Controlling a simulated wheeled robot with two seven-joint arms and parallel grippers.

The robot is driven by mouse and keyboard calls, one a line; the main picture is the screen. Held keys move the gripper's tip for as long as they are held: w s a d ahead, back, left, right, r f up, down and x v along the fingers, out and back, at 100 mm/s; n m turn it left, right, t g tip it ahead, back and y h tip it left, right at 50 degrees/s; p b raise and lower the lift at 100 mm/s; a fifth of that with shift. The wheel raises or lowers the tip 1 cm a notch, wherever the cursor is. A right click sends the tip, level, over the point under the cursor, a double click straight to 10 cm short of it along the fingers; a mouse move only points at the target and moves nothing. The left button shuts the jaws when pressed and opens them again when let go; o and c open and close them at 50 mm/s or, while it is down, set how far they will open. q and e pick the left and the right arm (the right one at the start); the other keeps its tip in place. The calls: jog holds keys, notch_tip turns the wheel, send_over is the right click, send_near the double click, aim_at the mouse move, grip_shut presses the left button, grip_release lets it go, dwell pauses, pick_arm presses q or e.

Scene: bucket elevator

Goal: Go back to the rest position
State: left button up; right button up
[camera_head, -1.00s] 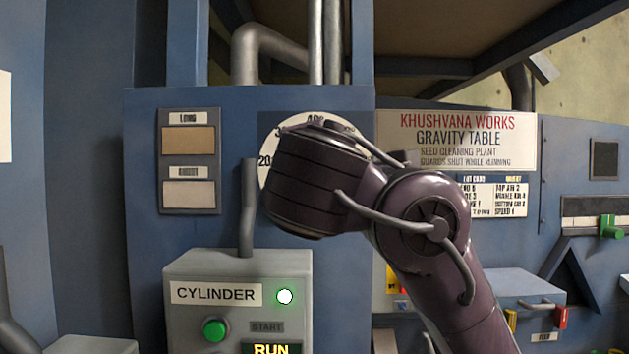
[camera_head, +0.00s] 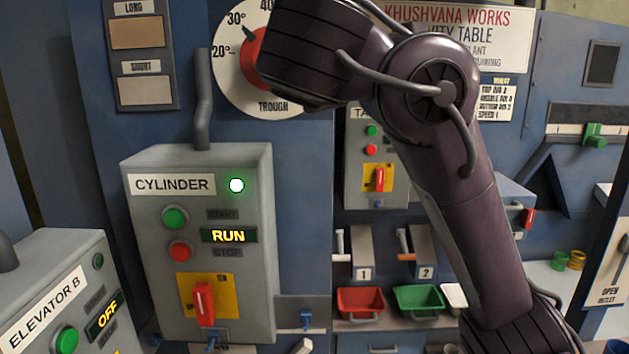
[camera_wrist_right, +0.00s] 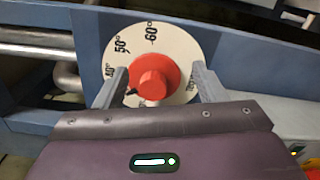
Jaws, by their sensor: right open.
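My right arm (camera_head: 452,150) comes in from the lower right in the head view, and its wrist end covers the right part of the trough dial (camera_head: 229,75). My right gripper (camera_wrist_right: 162,76) shows in the right wrist view, open and with nothing held. The dial's red knob (camera_wrist_right: 154,76) appears between its fingers; I cannot tell the depth gap. In the head view the knob (camera_head: 256,62) partly shows, its pointer near 30°. My left gripper is out of view.
The cylinder box (camera_head: 160,240) shows a lit RUN sign. The Elevator B box (camera_head: 60,300) at lower left shows OFF. A red bin (camera_head: 360,301) and a green bin (camera_head: 419,298) sit below the dial area. A switch panel (camera_head: 357,190) stands behind my arm.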

jog(key=d+f+m+g, duration=0.3)
jog(key=f, duration=1)
jog(key=w+d+f+m+g+y, duration=0.1)
jog(key=d+f+m+g, duration=0.15)
jog(key=f, duration=0.95)
jog(key=d+f+m+g, duration=0.2)
jog(key=f+m, duration=0.2)
jog(key=f, duration=0.9)
jog(key=s+d+f+m+g, duration=0.4)
jog(key=s+d+f+m, duration=0.15)
jog(key=s+f, duration=0.65)
jog(key=s+d+f+m+g, duration=0.35)
jog(key=s+d+f, duration=0.25)
jog(key=s+f, duration=0.6)
notch_tip(320, 180, down, 30)
jog(key=s, duration=0.3)
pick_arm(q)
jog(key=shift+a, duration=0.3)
pick_arm(e)
jog(key=s+d+f+g+h, duration=0.1)
jog(key=s+d+f+g, duration=0.1)
jog(key=s+f, duration=1.5)
jog(key=shift+s+d+f, duration=0.3)
jog(key=shift+s+d, duration=0.2)
jog(key=shift+s, duration=0.35)
